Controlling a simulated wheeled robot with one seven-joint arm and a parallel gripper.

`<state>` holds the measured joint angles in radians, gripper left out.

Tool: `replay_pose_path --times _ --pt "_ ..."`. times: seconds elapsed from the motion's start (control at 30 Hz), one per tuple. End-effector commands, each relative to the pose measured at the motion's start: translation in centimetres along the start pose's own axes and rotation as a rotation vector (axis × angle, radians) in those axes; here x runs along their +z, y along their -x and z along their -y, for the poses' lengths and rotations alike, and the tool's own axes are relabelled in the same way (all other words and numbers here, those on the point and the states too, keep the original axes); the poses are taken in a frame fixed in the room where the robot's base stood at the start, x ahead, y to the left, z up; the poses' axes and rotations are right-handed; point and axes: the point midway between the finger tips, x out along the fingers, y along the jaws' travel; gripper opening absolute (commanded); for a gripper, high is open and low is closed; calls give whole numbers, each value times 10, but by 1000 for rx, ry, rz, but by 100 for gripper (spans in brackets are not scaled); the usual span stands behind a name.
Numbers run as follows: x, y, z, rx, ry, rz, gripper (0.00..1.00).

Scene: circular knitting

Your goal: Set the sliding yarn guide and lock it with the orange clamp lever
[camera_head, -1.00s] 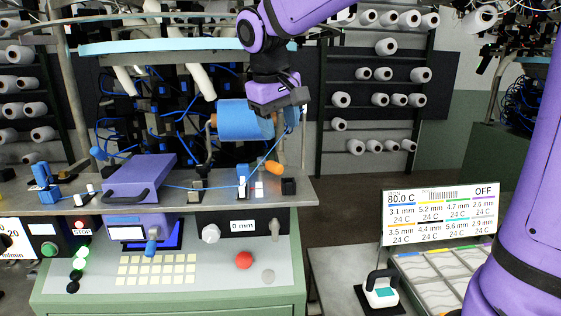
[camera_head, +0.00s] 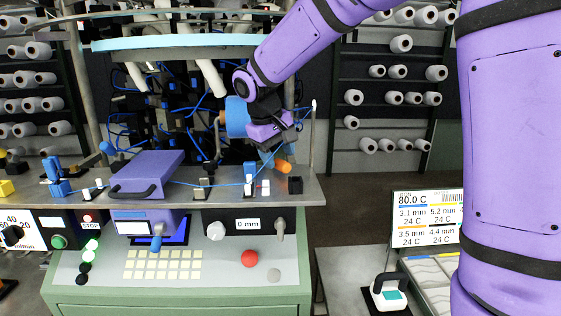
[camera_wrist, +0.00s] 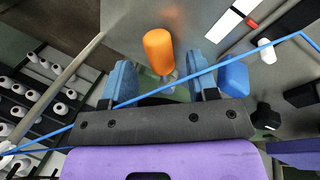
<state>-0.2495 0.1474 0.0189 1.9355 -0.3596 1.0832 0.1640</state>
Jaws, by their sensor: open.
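The orange clamp lever (camera_head: 284,166) stands at the right end of the machine shelf. In the wrist view the lever (camera_wrist: 158,50) shows as an upright orange cylinder between the lines of my two blue fingers and just beyond their tips; I see no contact. My gripper (camera_wrist: 163,82) is open and empty, and in the head view it (camera_head: 271,155) hangs just above and beside the lever. The blue block of what looks like the sliding yarn guide (camera_head: 250,171) is left of the lever, by a white and red scale (camera_head: 262,187). The block (camera_wrist: 233,77) is right of my fingers in the wrist view.
A blue yarn (camera_wrist: 270,57) crosses the wrist view in front of my fingers. A black block (camera_head: 295,185) sits right of the lever. A purple box with a handle (camera_head: 146,174) stands left on the shelf. The panel below shows "0 mm" (camera_head: 248,224).

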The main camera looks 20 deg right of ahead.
Motion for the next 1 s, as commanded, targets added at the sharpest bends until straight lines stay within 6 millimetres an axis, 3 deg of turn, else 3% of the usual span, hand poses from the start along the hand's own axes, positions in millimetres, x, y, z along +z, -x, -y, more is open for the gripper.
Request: replay_pose_path --times 0.2,0.53,0.57,0.8,1.0 --pt "0 -20 0 1 0 1 54" --pt "0 -24 0 0 1 0 54" --pt "0 -24 0 0 1 0 52" --pt "0 -24 0 0 1 0 0" --pt "0 -23 0 0 6 -2 0"
